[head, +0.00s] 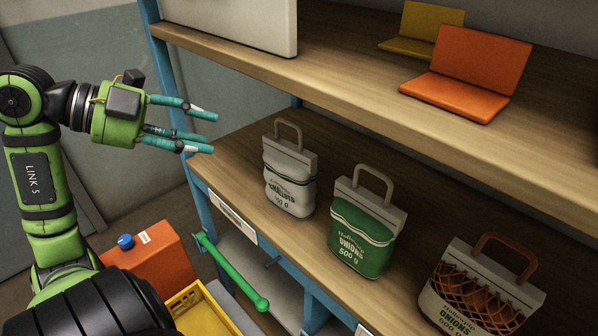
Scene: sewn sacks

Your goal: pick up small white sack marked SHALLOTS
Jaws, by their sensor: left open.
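The small white sack marked SHALLOTS (289,184) stands upright on the lower wooden shelf in the head view, with a beige loop handle on top. It is the leftmost of the sacks there. My left gripper (215,133) is open and empty, to the left of the sack and a little higher, near the shelf's left post. Its teal fingers point right, toward the sack, with a clear gap between. My right gripper is not in view.
A green ONIONS sack (361,238) and a netted ONIONS sack (480,292) stand to the right. The upper shelf (350,75) overhangs, holding orange (468,75) and yellow (425,28) folded objects. A blue post (172,90), green bar (232,272) and orange box (150,258) are at left.

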